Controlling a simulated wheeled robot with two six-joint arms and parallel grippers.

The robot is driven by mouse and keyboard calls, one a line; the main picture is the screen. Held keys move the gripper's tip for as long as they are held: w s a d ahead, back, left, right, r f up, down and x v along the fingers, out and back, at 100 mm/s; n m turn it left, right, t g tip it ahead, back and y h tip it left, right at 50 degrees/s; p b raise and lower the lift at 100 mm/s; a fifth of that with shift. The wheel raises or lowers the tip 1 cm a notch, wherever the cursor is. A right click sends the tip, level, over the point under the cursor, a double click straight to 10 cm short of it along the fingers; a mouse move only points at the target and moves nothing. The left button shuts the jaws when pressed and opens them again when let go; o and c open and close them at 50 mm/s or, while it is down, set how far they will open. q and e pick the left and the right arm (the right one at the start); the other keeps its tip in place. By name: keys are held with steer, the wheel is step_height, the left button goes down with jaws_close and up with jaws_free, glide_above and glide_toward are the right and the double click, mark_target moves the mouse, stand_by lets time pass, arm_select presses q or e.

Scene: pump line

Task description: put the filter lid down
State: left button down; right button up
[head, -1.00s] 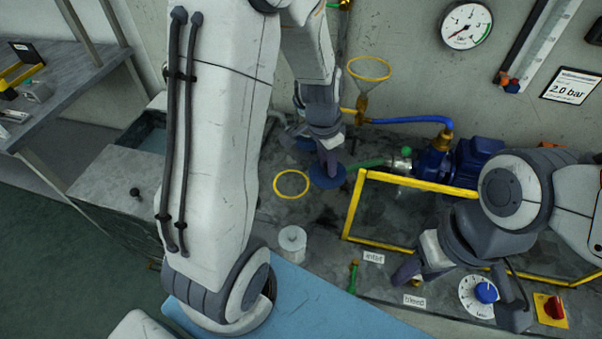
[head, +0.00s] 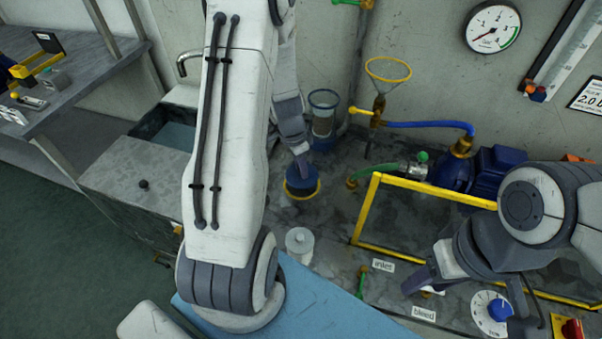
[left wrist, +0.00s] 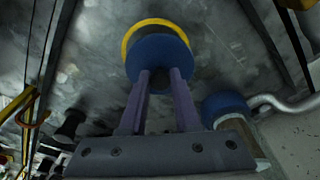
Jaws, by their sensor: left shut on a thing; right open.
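The filter lid (head: 302,187) is a blue disc seen in the head view over the yellow ring (head: 289,195) marked on the bench. My left gripper (head: 299,170) is shut on its dark knob from above. In the left wrist view the lid (left wrist: 160,55) sits between the fingertips (left wrist: 160,76), with the yellow ring (left wrist: 130,35) showing past its edge. I cannot tell whether the lid touches the bench. My right gripper (head: 425,285) is open and empty at the bench front, near the "bleed" label.
A clear vessel with a blue rim (head: 324,98) stands behind the lid. A white cylinder (head: 300,242) stands in front of it. A yellow frame (head: 365,215) and blue pump (head: 450,168) are to the right. A sink (head: 165,137) lies left.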

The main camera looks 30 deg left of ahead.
arm_select(q)
steer(key=shift+f, duration=1.55)
steer(key=shift+b, duration=0.3)
steer(key=shift+f, duration=0.15)
steer(key=c, duration=0.6)
jaws_free()
